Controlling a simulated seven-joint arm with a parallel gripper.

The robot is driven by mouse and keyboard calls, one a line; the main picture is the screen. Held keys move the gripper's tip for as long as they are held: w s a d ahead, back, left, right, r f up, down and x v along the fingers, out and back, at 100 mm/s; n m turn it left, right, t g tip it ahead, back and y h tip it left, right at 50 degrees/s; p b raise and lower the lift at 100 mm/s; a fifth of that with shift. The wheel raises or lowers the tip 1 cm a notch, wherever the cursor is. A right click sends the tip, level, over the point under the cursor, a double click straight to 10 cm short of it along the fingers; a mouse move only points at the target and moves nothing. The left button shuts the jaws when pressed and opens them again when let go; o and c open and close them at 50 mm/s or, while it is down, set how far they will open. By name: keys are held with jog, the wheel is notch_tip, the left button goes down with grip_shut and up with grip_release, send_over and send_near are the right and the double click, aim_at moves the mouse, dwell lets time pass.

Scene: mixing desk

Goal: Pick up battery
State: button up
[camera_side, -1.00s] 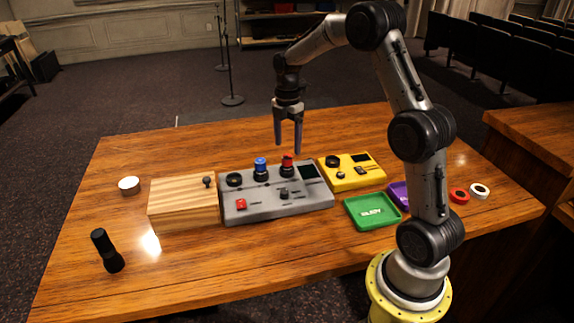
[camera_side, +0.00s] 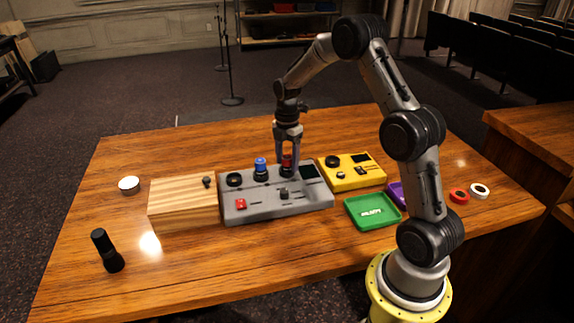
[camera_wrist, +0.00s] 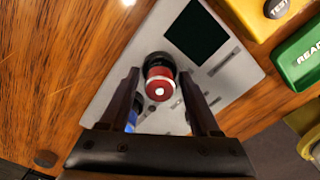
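The red battery (camera_side: 286,161) stands upright in a black socket on the grey mixing panel (camera_side: 250,211). My gripper (camera_side: 286,172) is lowered over it, with a finger on each side. In the wrist view, the red battery (camera_wrist: 158,85) shows its top with a silver tip, between the two dark fingers of my gripper (camera_wrist: 158,80). The fingers are spread, with visible gaps beside the battery. A blue battery (camera_side: 260,166) stands upright in another socket to the left. It shows partly behind the left finger in the wrist view (camera_wrist: 131,120).
A wooden box (camera_side: 183,214) stands left of the panel. A yellow device (camera_side: 372,178), a green tray (camera_side: 352,218) and a purple tray (camera_side: 397,194) lie to the right. A black flashlight (camera_side: 107,252) stands at front left. The table's back is clear.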

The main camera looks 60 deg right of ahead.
aim_at(288, 156)
grip_shut()
jog(key=shift+r, duration=0.15)
jog(key=shift+r, duration=0.55)
notch_tip(288, 156, up, 2)
jog(key=shift+s+r, duration=0.1)
jog(key=shift+r, duration=0.15)
jog(key=s+a+r, duration=0.6)
jog(key=s+r, duration=0.3)
jog(key=s, duration=0.3)
jog(key=shift+a, duration=0.25)
